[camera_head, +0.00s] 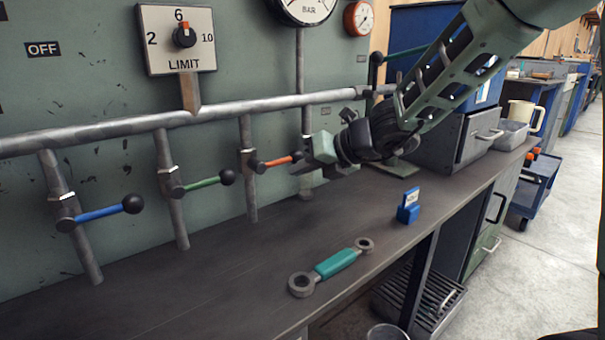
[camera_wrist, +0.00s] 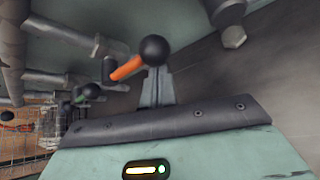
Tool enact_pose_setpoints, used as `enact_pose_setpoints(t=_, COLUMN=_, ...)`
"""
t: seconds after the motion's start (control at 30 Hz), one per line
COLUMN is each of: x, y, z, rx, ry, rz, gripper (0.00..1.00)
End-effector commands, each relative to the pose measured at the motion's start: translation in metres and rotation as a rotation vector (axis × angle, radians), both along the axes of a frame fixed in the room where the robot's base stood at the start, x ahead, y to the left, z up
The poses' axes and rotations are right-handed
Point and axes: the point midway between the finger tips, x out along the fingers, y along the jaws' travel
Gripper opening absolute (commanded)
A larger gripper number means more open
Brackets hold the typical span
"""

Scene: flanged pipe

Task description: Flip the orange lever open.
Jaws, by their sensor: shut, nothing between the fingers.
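The orange lever (camera_head: 278,161) sits on the third vertical pipe and points sideways to the right, across that pipe. In the head view its knob end is largely hidden by my gripper (camera_head: 302,170). In the wrist view the orange lever (camera_wrist: 127,68) ends in a black ball knob (camera_wrist: 153,50). My gripper (camera_wrist: 157,75) is shut and empty, with its fingertips right beside the knob. I cannot tell whether they touch it.
A green lever (camera_head: 203,183) and a blue lever (camera_head: 98,214) with black knobs also point right, on pipes to the left. A grey horizontal pipe (camera_head: 90,132) runs above.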

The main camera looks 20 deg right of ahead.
Motion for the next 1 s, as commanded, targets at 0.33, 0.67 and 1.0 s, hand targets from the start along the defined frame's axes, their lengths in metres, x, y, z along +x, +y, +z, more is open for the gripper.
enact_pose_setpoints(t=0.33, x=0.0, y=0.0, z=0.0, rx=-0.005, ry=-0.002, rz=0.001, gripper=0.0)
enact_pose_setpoints(t=0.67, x=0.0, y=0.0, z=0.005, rx=-0.062, ry=-0.02, rz=0.001, gripper=0.0)
enact_pose_setpoints(t=1.0, x=0.001, y=-0.001, z=0.012, rx=-0.122, ry=-0.042, rz=0.0, gripper=0.0)
